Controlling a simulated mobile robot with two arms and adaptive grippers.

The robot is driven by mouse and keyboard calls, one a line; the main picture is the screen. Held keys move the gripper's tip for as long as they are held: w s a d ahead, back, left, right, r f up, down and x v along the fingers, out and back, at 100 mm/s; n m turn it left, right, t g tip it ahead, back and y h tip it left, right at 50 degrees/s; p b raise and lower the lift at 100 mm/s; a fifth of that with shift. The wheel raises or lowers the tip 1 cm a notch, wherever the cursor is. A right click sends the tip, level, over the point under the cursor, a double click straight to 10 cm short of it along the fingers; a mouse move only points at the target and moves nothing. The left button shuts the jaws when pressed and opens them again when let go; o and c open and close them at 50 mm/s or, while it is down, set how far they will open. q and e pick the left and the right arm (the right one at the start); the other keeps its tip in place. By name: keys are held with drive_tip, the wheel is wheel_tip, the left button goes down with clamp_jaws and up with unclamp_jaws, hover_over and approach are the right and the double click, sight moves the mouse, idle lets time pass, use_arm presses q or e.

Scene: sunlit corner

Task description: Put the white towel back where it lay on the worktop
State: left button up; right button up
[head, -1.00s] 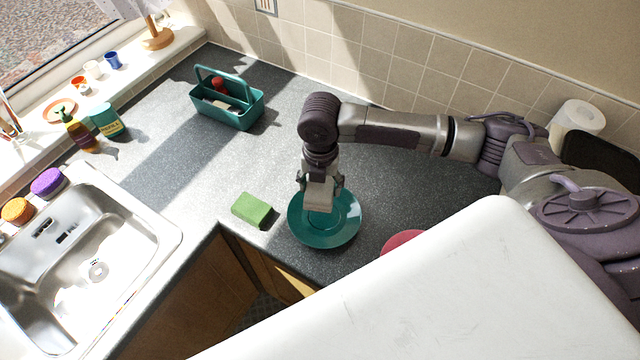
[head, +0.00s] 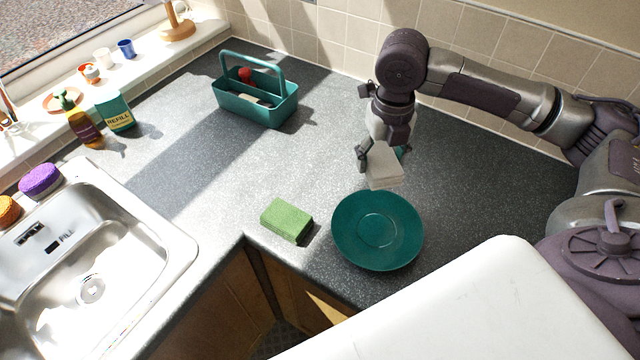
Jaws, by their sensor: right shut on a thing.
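The white towel (head: 384,168) is a small folded pad held in my right gripper (head: 382,152). The gripper points down and is shut on the towel, above the worktop (head: 330,150) and just behind the teal plate (head: 377,231). The towel's lower edge looks close to the plate's far rim in the picture; I cannot tell its exact height. The plate lies on the worktop and looks empty. My left gripper is not in view.
A green sponge (head: 287,220) lies left of the plate. A teal caddy (head: 255,104) stands at the back. The sink (head: 95,260) is at the left, with a spray bottle (head: 80,122) and a refill pack (head: 115,112) behind it. The worktop between caddy and sponge is clear.

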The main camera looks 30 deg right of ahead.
drive_tip(key=p, duration=0.2)
hover_over(327, 185)
drive_tip(key=f, duration=0.6)
drive_tip(key=shift+s+d, duration=0.1)
drive_tip(key=shift+s, duration=0.15)
drive_tip(key=shift+w+f, duration=0.15)
wheel_tip(327, 185, down, 4)
drive_tip(key=shift+r+p, duration=0.15)
drive_tip(key=shift+p, duration=0.65)
drive_tip(key=shift+f, duration=0.25)
drive_tip(key=shift+f, duration=0.15)
drive_tip(key=o, duration=1)
